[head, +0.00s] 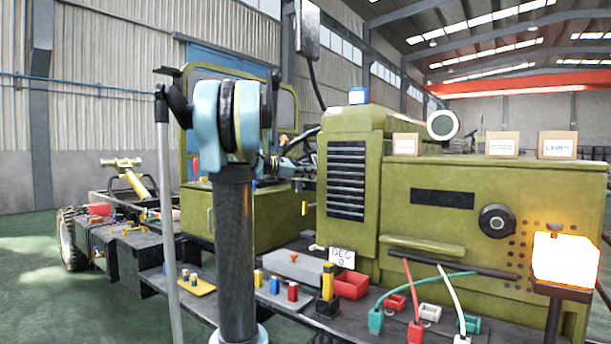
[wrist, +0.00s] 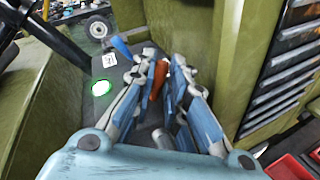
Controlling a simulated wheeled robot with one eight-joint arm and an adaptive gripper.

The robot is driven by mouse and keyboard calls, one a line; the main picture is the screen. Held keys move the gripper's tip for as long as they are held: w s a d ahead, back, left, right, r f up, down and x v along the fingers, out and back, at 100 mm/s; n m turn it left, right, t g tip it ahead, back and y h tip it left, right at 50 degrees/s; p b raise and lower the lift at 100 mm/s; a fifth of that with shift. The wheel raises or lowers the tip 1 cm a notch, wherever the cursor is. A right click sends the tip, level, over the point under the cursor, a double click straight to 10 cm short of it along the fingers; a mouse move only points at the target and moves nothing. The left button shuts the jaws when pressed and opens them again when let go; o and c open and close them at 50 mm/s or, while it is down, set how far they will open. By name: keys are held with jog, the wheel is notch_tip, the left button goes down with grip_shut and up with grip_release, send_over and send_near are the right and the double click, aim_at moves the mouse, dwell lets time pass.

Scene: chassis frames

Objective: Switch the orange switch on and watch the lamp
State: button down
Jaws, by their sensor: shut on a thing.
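The orange switch (wrist: 158,76) stands between my gripper's fingers in the wrist view. My gripper (wrist: 160,66) is shut on it, with one finger on each side; its base is partly hidden by the fingers. A round lamp (wrist: 101,88) with a bright white-green glow is on the dark panel left of the fingers. In the head view my gripper (head: 297,150) is by the cab opening of the green vehicle, largely hidden behind my arm. A box-shaped lamp (head: 566,260) at the far right of that view glows orange-white.
The green vehicle hood (head: 350,140) stands close right of my gripper. The front shelf (head: 335,320) holds coloured plugs, cables and a red bin (head: 352,285). Small boxes (head: 502,144) stand on the right housing. Green floor (head: 30,270) is open at left.

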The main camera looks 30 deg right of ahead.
jog(key=c, duration=1.6)
grip_release()
jog(key=shift+a, duration=0.1)
jog(key=a, duration=0.4)
jog(key=a+r, duration=0.1)
jog(key=a, duration=0.6)
jog(key=shift+s+a+r, duration=0.1)
jog(key=shift+a+r, duration=0.25)
jog(key=s+a+f+m+y, duration=0.4)
jog(key=s+a+f, duration=0.6)
jog(key=f, duration=0.4)
jog(key=s+a+f+m+t+y, duration=0.1)
jog(key=s+a+f+m+y, duration=0.4)
jog(key=s+a+f, duration=0.4)
jog(key=s+a+f+m+y, duration=0.4)
jog(key=s+a+f+y, duration=0.3)
jog(key=f, duration=1.3)
jog(key=shift+s+a+m+t, duration=0.15)
jog(key=shift+s+a, duration=0.45)
jog(key=shift+a, duration=0.5)
jog(key=shift+s+a+m+t, duration=0.1)
jog(key=shift+s+a, duration=0.5)
jog(key=shift+a, duration=0.45)
jog(key=shift+s+a+m+t, duration=0.15)
jog(key=shift+s+a, duration=0.45)
jog(key=shift+a, duration=0.5)
